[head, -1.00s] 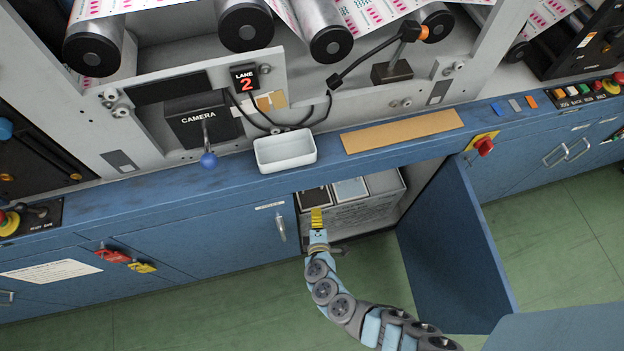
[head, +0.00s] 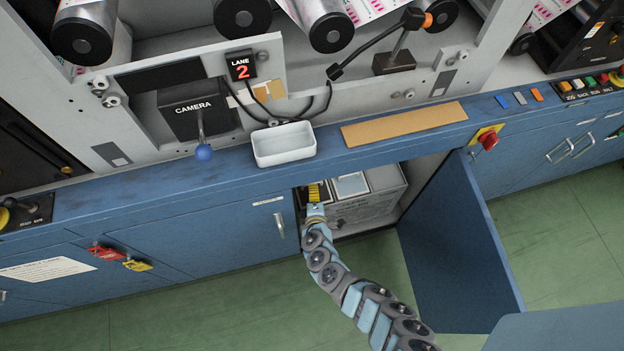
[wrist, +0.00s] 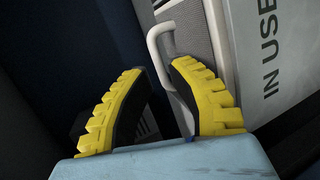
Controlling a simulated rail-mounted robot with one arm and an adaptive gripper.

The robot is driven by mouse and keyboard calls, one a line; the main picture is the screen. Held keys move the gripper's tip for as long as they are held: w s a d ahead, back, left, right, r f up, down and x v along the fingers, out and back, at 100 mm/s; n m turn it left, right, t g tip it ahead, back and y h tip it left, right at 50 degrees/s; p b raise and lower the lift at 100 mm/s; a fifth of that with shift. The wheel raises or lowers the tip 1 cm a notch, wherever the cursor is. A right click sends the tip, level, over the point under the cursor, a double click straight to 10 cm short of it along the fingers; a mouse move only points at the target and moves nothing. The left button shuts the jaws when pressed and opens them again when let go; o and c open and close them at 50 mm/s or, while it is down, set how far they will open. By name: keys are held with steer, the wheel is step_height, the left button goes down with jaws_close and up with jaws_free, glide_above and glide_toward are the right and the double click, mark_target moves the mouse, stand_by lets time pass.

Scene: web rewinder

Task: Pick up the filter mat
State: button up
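A pale panel in a light frame, which looks like the filter mat (head: 349,185), lies in the top of a grey box inside the open cabinet. In the wrist view a grey meshed surface (wrist: 184,30) with a pale loop handle (wrist: 153,42) shows beyond the fingers; I cannot tell for sure that it is the same panel. My gripper (head: 316,186) reaches into the cabinet over the box's dark left part. In the wrist view its yellow fingers (wrist: 155,76) are apart, with a pale strip below the loop partly hidden by the right finger. Nothing is visibly gripped.
The grey box (head: 372,208) bears "IN USE" lettering in the wrist view. The blue cabinet door (head: 455,235) stands open at the right. The blue ledge above holds a white tray (head: 284,145) and a brown strip (head: 404,124). Green floor lies clear in front.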

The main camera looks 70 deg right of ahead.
steer(key=b+x, duration=0.1)
steer(key=x, duration=0.2)
steer(key=shift+w+d+f+b, duration=0.15)
steer(key=shift+w+d+b, duration=0.1)
steer(key=shift+w+b, duration=0.1)
steer(key=shift+d+f, duration=0.1)
steer(key=shift+d, duration=0.25)
jaws_close()
